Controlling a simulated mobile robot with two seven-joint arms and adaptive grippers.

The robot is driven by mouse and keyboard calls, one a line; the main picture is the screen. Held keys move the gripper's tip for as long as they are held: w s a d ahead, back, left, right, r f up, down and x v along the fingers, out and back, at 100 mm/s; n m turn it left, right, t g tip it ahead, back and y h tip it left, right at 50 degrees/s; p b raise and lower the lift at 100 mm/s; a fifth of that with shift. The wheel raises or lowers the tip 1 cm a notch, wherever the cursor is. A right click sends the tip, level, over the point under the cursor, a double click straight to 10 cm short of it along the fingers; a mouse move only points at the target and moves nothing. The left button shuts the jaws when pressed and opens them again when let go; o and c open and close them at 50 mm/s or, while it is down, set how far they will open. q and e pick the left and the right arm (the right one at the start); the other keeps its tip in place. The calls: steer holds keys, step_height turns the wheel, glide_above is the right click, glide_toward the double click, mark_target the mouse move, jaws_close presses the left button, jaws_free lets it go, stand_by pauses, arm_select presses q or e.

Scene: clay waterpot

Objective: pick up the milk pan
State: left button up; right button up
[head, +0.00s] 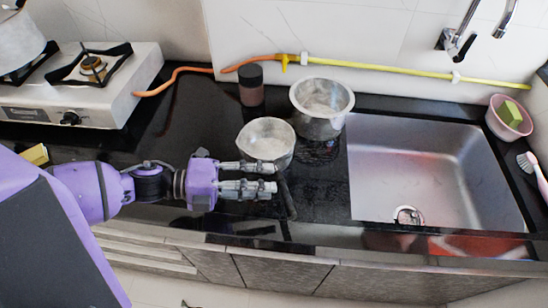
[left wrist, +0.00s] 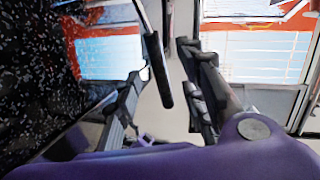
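The milk pan (head: 266,143) is a small grey metal pan on the black counter, left of a larger metal pot. Its dark handle (head: 288,200) points toward the counter's front edge. My left gripper (head: 274,178) comes in from the left, just in front of the pan's bowl, with its fingertips close to the handle. In the left wrist view the black handle (left wrist: 157,70) shows between the two spread fingers, with a gap to the right finger. The gripper is open; contact with the handle cannot be told. My right gripper is not in view.
The larger metal pot (head: 322,108) stands close behind and right of the pan. A dark jar (head: 251,85) stands behind. The sink (head: 435,165) lies to the right, a gas stove (head: 80,88) to the left. An orange and yellow hose (head: 390,70) runs along the wall.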

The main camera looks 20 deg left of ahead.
mark_target(284, 185)
arm_select(q)
steer(key=x, duration=0.5)
steer(key=shift+p, duration=0.35)
steer(key=shift+d, duration=0.15)
steer(key=shift+f, duration=0.1)
steer(key=c, duration=0.9)
steer(key=shift+w, duration=0.1)
jaws_close()
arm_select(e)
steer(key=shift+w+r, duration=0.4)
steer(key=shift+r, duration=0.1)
